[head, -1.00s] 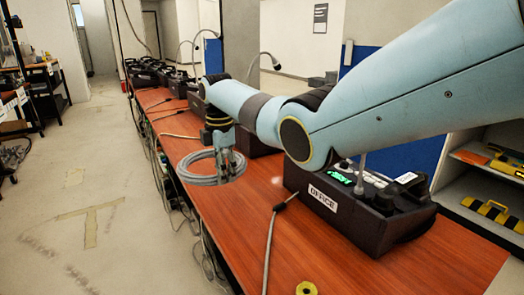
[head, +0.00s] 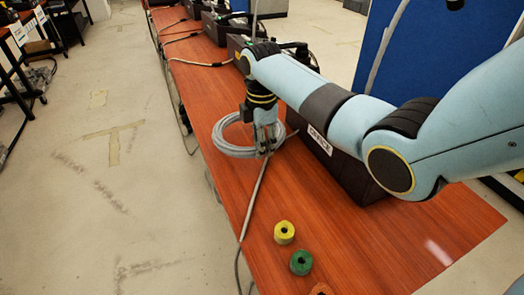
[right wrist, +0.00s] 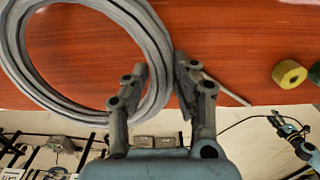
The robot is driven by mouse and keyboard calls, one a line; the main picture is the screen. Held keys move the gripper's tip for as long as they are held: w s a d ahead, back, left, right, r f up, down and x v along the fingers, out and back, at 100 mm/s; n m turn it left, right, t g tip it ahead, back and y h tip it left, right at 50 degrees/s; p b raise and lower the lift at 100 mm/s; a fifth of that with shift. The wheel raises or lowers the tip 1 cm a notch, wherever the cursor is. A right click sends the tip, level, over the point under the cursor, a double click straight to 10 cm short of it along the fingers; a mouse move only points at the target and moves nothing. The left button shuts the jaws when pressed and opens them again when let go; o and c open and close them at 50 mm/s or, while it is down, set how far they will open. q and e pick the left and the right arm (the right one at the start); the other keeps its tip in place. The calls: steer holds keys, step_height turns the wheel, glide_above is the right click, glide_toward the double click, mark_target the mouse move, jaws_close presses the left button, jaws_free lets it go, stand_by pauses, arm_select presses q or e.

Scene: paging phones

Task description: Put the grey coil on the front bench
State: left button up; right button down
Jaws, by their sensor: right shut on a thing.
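The grey coil (head: 219,137) is a ring of several turns of cable. My right gripper (head: 265,150) is shut on the near right part of its ring, with the fingers pointing down. In the right wrist view the coil (right wrist: 28,72) runs between the two fingers (right wrist: 160,68). The coil lies flat over the long red-brown wooden bench (head: 370,245), near its left edge; I cannot tell whether it touches the top. My left gripper is not in view.
A black box labelled OFFICE (head: 345,165) stands right of the coil, partly behind my arm. A grey cable (head: 251,205) crosses the bench. Yellow (head: 284,232), green (head: 301,262) and orange (head: 321,289) rolls stand nearer me. The near right bench top is clear.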

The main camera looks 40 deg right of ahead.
steer(key=shift+s+a+f, duration=0.15)
steer(key=shift+s+f, duration=0.05)
step_height(320, 180, down, 4)
steer(key=shift+r+b, duration=0.1)
steer(key=shift+b, duration=0.25)
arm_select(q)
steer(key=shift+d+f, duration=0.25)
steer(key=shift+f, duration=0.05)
arm_select(e)
steer(key=c, duration=1.1)
jaws_free()
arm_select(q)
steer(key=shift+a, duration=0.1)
arm_select(e)
steer(key=shift+o, duration=0.2)
step_height(320, 180, up, 12)
steer(key=shift+p, duration=0.8)
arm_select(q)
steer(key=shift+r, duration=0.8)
